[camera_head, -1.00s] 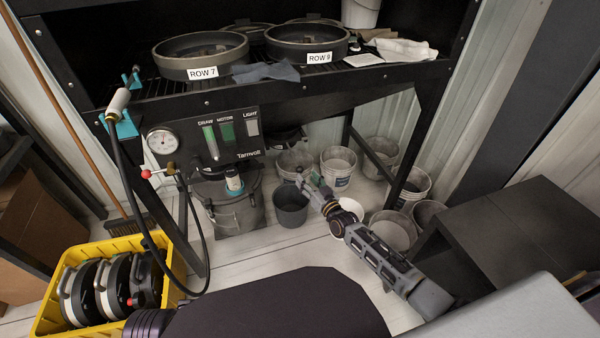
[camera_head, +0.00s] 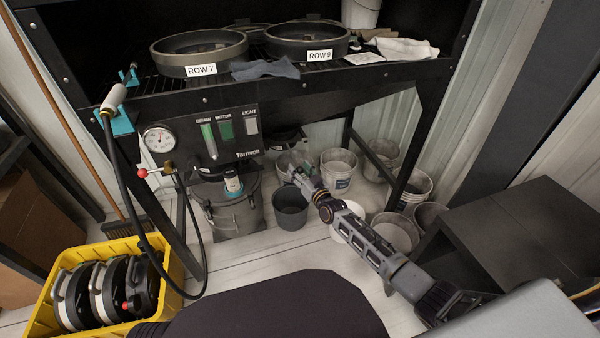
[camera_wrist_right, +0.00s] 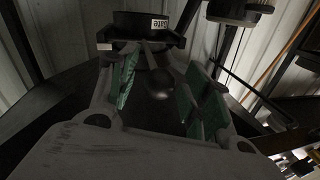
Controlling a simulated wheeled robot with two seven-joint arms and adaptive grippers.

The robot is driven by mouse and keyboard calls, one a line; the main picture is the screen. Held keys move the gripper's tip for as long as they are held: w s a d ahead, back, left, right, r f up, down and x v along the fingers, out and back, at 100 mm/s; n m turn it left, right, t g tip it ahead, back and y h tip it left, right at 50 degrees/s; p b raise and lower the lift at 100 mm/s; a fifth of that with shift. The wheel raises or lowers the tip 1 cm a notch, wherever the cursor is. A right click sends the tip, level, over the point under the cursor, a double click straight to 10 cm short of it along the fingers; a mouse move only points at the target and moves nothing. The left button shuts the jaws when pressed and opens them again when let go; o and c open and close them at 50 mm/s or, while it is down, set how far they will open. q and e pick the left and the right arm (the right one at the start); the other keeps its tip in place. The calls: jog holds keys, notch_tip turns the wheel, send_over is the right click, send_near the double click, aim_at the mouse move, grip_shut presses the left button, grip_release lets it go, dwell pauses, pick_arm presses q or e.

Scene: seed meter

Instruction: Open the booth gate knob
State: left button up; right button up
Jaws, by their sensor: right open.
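In the right wrist view, a round black knob (camera_wrist_right: 160,85) on a stem shows between the two green-padded fingers of my right gripper (camera_wrist_right: 160,92). The fingers are spread, one on either side of the knob, and do not look closed on it. Behind it is a dark round fitting (camera_wrist_right: 140,22) with a label reading "Gate". In the head view my right gripper (camera_head: 298,173) reaches under the black booth (camera_head: 330,90), below its front panel (camera_head: 205,140). The knob cannot be made out there. My left gripper is not in view.
Several buckets (camera_head: 338,172) stand on the floor under and beside the booth. A grey canister (camera_head: 235,215) with a hose is left of my gripper. A yellow crate (camera_head: 175,275) of reels stands at lower left, a dark cabinet (camera_head: 520,225) at right.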

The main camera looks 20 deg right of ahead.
jog(key=shift+c, duration=0.5)
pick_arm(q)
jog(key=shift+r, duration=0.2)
pick_arm(e)
grip_shut()
jog(key=shift+s, duration=0.1)
